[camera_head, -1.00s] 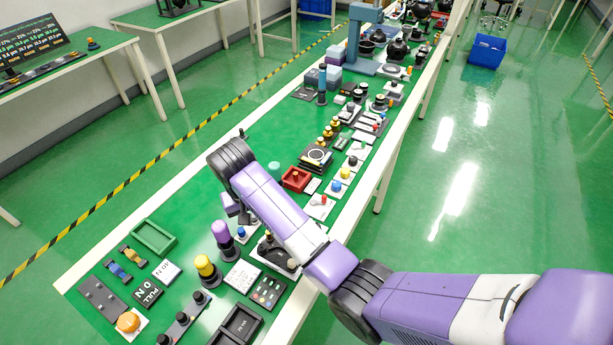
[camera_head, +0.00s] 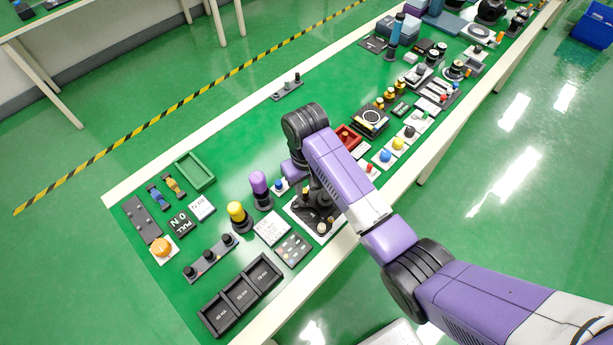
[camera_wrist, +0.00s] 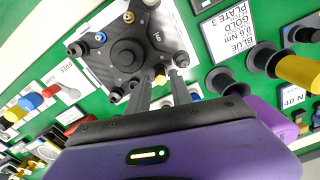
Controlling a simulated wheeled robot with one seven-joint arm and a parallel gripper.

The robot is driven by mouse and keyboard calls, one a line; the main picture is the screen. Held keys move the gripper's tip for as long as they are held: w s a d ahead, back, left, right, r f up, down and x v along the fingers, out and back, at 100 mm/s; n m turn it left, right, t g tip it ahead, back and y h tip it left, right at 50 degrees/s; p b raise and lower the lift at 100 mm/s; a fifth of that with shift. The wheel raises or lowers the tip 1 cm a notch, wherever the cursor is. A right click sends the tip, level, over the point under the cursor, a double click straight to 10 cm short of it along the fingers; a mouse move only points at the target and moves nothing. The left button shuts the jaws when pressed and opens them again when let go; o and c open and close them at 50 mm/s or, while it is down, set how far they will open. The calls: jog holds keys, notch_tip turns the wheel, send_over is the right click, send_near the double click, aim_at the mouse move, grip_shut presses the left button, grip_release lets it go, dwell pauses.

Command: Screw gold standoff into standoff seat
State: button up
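The white base also shows in the head view (camera_head: 298,222), partly under my arm. My gripper (camera_wrist: 161,76) points down at the block's near edge, its two dark fingers a little apart. A small gold piece, likely the gold standoff (camera_wrist: 160,71), shows between the fingertips. I cannot tell whether the fingers touch it or whether it sits in a seat.
A purple-topped post (camera_head: 259,184) and a yellow-topped post (camera_head: 237,213) stand upright left of the plate. A label card (camera_head: 271,229), a button panel (camera_head: 293,249) and black trays (camera_head: 241,293) lie nearer. A red tray (camera_head: 348,139) is behind my arm.

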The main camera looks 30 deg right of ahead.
aim_at(305, 194)
jog(key=shift+f, duration=1.2)
grip_shut()
jog(key=shift+r+m+p, duration=0.1)
jog(key=shift+m+p, duration=0.35)
jog(key=shift+m, duration=0.15)
jog(key=shift+a+m+p, duration=0.1)
jog(key=shift+m+p, duration=0.65)
jog(key=shift+m, duration=0.95)
jog(key=m, duration=0.4)
jog(key=shift+m, duration=0.3)
